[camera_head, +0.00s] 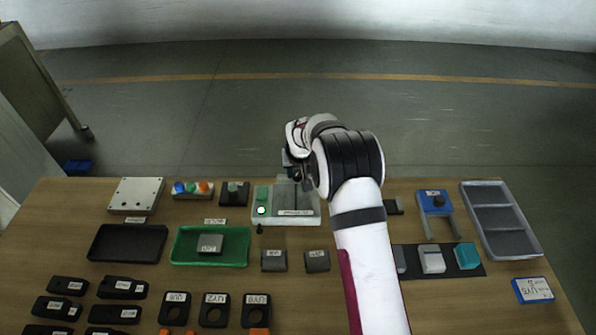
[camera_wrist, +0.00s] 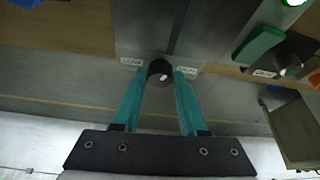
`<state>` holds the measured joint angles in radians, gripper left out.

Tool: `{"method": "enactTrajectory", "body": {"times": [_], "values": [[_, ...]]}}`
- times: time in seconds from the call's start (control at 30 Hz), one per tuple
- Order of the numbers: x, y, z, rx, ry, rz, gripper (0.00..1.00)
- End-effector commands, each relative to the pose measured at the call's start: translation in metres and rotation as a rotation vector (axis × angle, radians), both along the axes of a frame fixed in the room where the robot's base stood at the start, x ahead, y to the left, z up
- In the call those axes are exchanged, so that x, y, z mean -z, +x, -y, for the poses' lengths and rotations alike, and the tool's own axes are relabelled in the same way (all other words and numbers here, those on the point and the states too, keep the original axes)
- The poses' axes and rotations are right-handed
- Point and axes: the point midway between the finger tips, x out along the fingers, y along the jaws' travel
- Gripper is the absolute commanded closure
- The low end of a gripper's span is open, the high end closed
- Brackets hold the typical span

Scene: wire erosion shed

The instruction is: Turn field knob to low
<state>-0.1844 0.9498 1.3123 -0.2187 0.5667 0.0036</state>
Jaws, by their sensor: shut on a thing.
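The field knob (camera_wrist: 158,70) is a small black round knob with a white mark, in the wrist view. It sits on a grey panel (camera_wrist: 205,20) between two small white labels, whose writing I cannot read for sure. My gripper (camera_wrist: 160,78) has its two teal fingers shut on the knob, one at each side. In the head view my gripper (camera_head: 294,176) is over the back of a pale grey unit (camera_head: 302,219), which has a green block (camera_head: 262,193) and a white round spot at its left. The knob cannot be made out there.
A green tray (camera_head: 180,259) lies in front. A blue unit (camera_head: 434,201) and a grey compartment tray (camera_head: 519,247) lie right of my arm.

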Motion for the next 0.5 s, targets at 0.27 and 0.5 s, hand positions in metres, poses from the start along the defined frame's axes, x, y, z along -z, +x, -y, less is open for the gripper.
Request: {"method": "enactTrajectory", "body": {"times": [0.27,0.5], "values": [[-0.0006,0.0004,0.0012,-0.118,0.002,0.0,1.0],[-0.0009,0.0015,0.0035,-0.314,0.003,0.001,1.0]]}}
